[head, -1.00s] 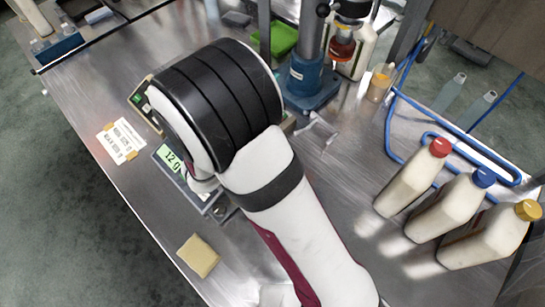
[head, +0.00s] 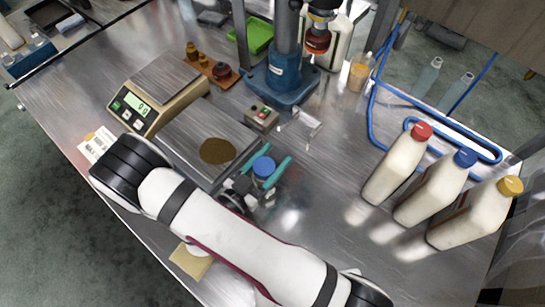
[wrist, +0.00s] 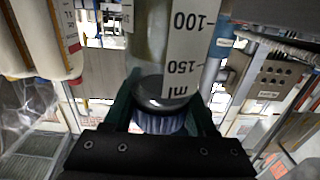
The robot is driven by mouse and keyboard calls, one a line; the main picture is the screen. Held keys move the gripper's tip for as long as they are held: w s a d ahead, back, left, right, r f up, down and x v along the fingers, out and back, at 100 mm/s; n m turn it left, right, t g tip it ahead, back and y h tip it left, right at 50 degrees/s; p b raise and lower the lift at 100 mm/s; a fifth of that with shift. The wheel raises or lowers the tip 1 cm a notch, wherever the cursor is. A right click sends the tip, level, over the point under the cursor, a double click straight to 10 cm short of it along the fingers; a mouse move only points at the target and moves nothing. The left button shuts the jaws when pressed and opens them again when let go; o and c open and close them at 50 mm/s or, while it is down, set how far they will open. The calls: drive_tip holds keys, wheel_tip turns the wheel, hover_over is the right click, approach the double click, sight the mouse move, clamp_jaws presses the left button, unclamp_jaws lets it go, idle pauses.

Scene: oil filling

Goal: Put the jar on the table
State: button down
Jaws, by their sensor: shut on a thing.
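The jar has a blue lid (head: 263,167) and shows in the head view just right of a steel scale plate. My gripper (head: 266,178) is shut on it, with one teal finger on each side. In the wrist view the clear jar (wrist: 148,45) with a millilitre scale fills the upper middle. Its ribbed blue lid (wrist: 160,123) sits between the fingers (wrist: 160,112). Most of the jar's body is hidden from the head view. I cannot tell whether its base touches the table (head: 325,190).
A beige scale (head: 150,108) reads 0 g. A blue press base (head: 285,82) and a small switch box (head: 262,117) stand behind the jar. Several capped bottles (head: 397,163) stand right. Bare table lies between.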

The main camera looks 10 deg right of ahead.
drive_tip(key=shift+c, duration=1)
unclamp_jaws()
